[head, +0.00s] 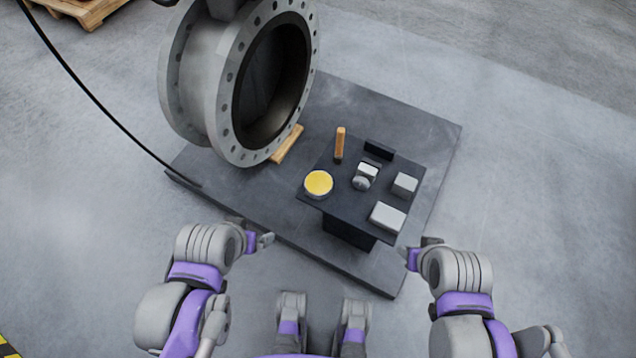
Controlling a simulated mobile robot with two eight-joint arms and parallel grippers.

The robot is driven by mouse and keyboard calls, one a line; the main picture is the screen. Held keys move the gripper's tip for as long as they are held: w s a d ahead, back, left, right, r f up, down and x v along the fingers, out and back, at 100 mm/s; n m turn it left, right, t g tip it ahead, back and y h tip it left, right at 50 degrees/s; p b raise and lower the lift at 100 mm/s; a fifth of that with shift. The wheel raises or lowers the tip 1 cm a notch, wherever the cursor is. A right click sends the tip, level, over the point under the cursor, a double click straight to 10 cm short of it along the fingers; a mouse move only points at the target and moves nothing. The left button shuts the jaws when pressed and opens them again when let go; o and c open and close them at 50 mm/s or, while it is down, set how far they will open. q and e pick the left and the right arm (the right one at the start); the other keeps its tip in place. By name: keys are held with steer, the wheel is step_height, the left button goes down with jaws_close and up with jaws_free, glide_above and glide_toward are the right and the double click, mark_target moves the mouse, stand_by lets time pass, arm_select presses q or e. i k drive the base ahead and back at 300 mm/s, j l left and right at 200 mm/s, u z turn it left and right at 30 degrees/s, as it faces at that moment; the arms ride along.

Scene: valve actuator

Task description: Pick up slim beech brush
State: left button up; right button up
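A slim wooden piece that looks like the beech brush (340,143) stands at the back left of a small dark table (345,205). Its wooden part is on top and its lower end is dark. My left gripper (264,241) is in front and to the left of the table, apart from the brush. My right gripper (406,254) is near the table's front right corner, also away from the brush. Both fingertips are too small to tell whether they are open or shut.
The table also bears a yellow-topped round tin (318,183), a small grey device (364,176), a dark block (379,151) and two pale boxes (404,185) (388,217). A large flanged valve (224,90) stands behind left, beside a wooden wedge (287,145). A black cable (95,95) hangs at left.

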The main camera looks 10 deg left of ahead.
mark_target(338, 156)
steer(key=i+j, duration=0.25)
steer(key=j, duration=0.2)
steer(key=z, duration=1.7)
